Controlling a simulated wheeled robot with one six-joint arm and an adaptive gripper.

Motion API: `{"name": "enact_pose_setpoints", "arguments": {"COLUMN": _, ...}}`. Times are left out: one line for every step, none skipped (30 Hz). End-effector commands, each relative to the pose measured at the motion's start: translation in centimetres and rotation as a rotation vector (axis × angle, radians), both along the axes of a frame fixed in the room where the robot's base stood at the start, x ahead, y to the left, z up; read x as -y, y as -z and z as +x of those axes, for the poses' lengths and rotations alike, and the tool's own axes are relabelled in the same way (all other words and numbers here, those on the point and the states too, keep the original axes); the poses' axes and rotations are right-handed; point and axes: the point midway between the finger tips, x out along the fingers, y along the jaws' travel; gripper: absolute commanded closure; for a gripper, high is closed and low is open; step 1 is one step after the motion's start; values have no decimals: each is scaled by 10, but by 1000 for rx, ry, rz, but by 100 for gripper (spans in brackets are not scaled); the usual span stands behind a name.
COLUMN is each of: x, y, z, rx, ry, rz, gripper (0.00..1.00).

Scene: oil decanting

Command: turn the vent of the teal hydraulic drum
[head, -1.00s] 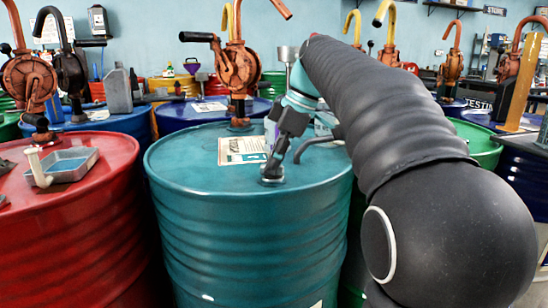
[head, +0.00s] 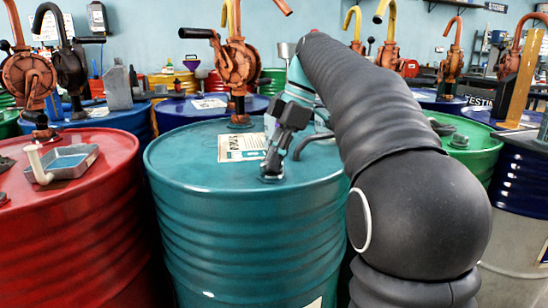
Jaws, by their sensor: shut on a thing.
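The teal hydraulic drum (head: 215,200) stands upright in the middle of the head view. Its vent (head: 270,179) is a small fitting on the lid near the front right, mostly covered by my gripper. My gripper (head: 272,171) points down from above and is shut on the vent. My arm comes in from the right over the lid. A printed label sheet (head: 240,148) lies on the lid just behind the gripper.
An orange rotary pump (head: 238,65) rises from the back of the teal lid. A red drum (head: 75,220) with a grey tray (head: 68,160) stands left. A green drum (head: 470,140) and a dark blue drum (head: 520,175) stand right, beyond my arm.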

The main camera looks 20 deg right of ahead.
Motion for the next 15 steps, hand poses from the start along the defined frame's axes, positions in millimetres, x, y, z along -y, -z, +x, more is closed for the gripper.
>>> {"name": "enact_pose_setpoints", "arguments": {"x": 0, "y": 0, "z": 0, "rx": 1, "ry": -2, "rz": 0, "gripper": 100}}
{"name": "enact_pose_setpoints", "arguments": {"x": 0, "y": 0, "z": 0, "rx": 1, "ry": -2, "rz": 0, "gripper": 100}}
{"name": "enact_pose_setpoints", "arguments": {"x": 0, "y": 0, "z": 0, "rx": 1, "ry": -2, "rz": 0, "gripper": 100}}
{"name": "enact_pose_setpoints", "arguments": {"x": 0, "y": 0, "z": 0, "rx": 1, "ry": -2, "rz": 0, "gripper": 100}}
{"name": "enact_pose_setpoints", "arguments": {"x": 0, "y": 0, "z": 0, "rx": 0, "ry": -1, "rz": 0, "gripper": 76}}
{"name": "enact_pose_setpoints", "arguments": {"x": 0, "y": 0, "z": 0, "rx": 0, "ry": -1, "rz": 0, "gripper": 66}}
{"name": "enact_pose_setpoints", "arguments": {"x": 0, "y": 0, "z": 0, "rx": 0, "ry": -1, "rz": 0, "gripper": 59}}
{"name": "enact_pose_setpoints", "arguments": {"x": 0, "y": 0, "z": 0, "rx": 0, "ry": -1, "rz": 0, "gripper": 58}}
{"name": "enact_pose_setpoints", "arguments": {"x": 0, "y": 0, "z": 0, "rx": 0, "ry": -1, "rz": 0, "gripper": 58}}
{"name": "enact_pose_setpoints", "arguments": {"x": 0, "y": 0, "z": 0, "rx": 0, "ry": -1, "rz": 0, "gripper": 58}}
{"name": "enact_pose_setpoints", "arguments": {"x": 0, "y": 0, "z": 0, "rx": 0, "ry": -1, "rz": 0, "gripper": 58}}
{"name": "enact_pose_setpoints", "arguments": {"x": 0, "y": 0, "z": 0, "rx": 0, "ry": 0, "rz": 0, "gripper": 58}}
{"name": "enact_pose_setpoints", "arguments": {"x": 0, "y": 0, "z": 0, "rx": 0, "ry": 0, "rz": 0, "gripper": 58}}
{"name": "enact_pose_setpoints", "arguments": {"x": 0, "y": 0, "z": 0, "rx": 0, "ry": 0, "rz": 0, "gripper": 58}}
{"name": "enact_pose_setpoints", "arguments": {"x": 0, "y": 0, "z": 0, "rx": 0, "ry": 0, "rz": 0, "gripper": 58}}
